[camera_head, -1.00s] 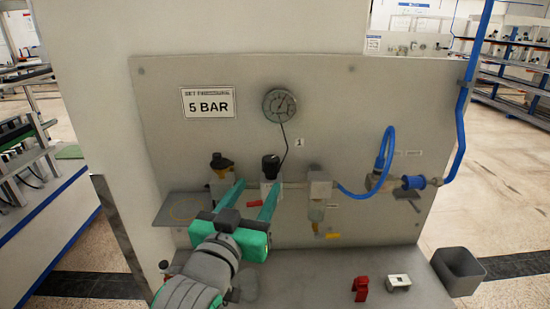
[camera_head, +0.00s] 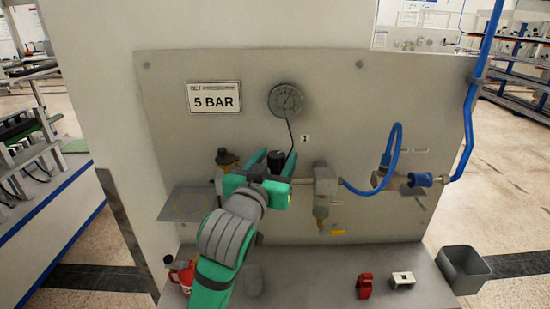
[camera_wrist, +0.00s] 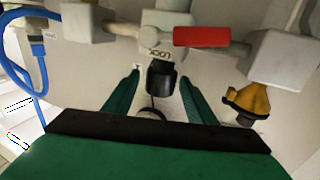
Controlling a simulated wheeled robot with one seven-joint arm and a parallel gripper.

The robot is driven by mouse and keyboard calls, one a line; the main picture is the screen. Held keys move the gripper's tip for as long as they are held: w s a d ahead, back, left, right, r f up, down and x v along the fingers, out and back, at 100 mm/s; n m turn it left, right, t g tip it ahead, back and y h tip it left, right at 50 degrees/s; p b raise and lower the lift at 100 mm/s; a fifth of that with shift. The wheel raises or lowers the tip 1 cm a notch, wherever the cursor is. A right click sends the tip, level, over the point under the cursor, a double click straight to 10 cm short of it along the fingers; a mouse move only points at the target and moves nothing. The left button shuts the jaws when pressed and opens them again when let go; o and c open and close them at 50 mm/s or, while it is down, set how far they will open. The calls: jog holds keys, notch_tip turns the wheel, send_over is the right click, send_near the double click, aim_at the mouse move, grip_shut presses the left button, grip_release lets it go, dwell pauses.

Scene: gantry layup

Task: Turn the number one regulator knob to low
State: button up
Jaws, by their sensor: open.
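The black regulator knob (camera_head: 277,158) stands on the pipe line of the grey panel, below the round gauge (camera_head: 286,100). A small plate marked 1 (camera_head: 304,138) is to its upper right. My gripper (camera_head: 274,154) is open, with one green finger on each side of the knob. In the wrist view the black knob (camera_wrist: 161,79) lies between the fingertips, with visible gaps on both sides. A block lettered LOCK (camera_wrist: 159,53) is beside it. The knob's setting cannot be read. My gripper hides the regulator body in the head view.
A yellow-and-black knob (camera_head: 226,158) stands close at left; a filter unit (camera_head: 323,188) is at right. A red lever (camera_wrist: 201,36) lies near the knob. The shelf below holds a red item (camera_head: 365,286) and a white block (camera_head: 402,280). A grey bin (camera_head: 464,268) is at right.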

jog(key=shift+w, duration=0.3)
